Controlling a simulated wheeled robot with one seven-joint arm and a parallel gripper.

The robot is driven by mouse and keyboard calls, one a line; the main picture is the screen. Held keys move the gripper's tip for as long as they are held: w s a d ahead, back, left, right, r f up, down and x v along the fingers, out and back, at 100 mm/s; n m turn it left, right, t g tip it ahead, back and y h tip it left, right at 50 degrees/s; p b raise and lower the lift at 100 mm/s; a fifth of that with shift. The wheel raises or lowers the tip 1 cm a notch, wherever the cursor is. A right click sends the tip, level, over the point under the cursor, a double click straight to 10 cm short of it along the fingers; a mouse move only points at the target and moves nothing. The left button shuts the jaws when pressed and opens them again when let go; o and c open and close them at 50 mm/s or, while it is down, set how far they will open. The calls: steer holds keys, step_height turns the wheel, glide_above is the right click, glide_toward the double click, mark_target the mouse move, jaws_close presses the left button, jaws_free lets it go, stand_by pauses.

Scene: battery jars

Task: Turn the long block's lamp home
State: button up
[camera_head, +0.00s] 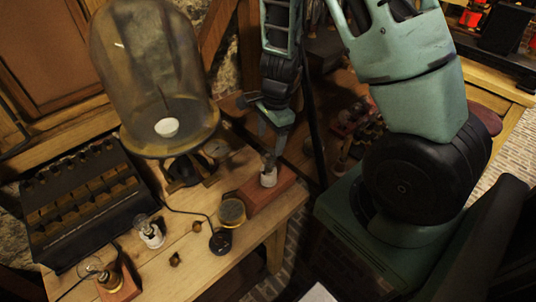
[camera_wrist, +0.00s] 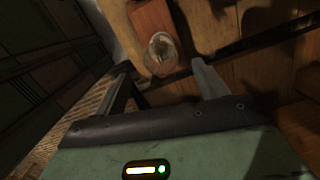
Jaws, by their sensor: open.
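The long block (camera_head: 255,199) is reddish-brown wood and lies at the table's front right edge. Its lamp (camera_head: 268,165), a clear bulb in a white socket (camera_head: 268,179), stands at the block's right end. The wrist view shows the block (camera_wrist: 150,18) and the lamp's glass (camera_wrist: 162,50) from above. My gripper (camera_head: 270,148) points down just above the lamp. In the wrist view my gripper (camera_wrist: 162,72) is open, its fingers spread on either side of the lamp's line, and nothing is held. How far the lamp is turned in its socket cannot be told.
A large glass bell jar (camera_head: 150,75) stands behind left. A black rack (camera_head: 80,205) is at the left. A bulb in a white socket (camera_head: 150,232), a small block with a lamp (camera_head: 118,284), a round brass-coloured tin (camera_head: 232,210) and a black puck (camera_head: 220,242) stand nearby.

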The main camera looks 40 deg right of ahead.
mark_target(268, 152)
steer(key=f, duration=0.2)
steer(key=f+b, duration=0.1)
steer(key=f, duration=0.3)
steer(key=shift+w+a+f, duration=0.1)
steer(key=shift+a, duration=0.25)
steer(key=c, duration=1.1)
steer(key=m+b, duration=0.1)
steer(key=m, duration=0.2)
steer(key=shift+f+m+b, duration=0.1)
steer(key=shift+m+b, duration=0.25)
steer(key=shift+m, duration=0.05)
steer(key=shift+m+t, duration=0.4)
steer(key=shift+m, duration=0.9)
steer(key=shift+m+h+b, duration=0.3)
steer(key=shift+m+b, duration=0.3)
steer(key=shift+m, duration=0.5)
steer(key=m, duration=0.4)
steer(key=shift+b, duration=0.3)
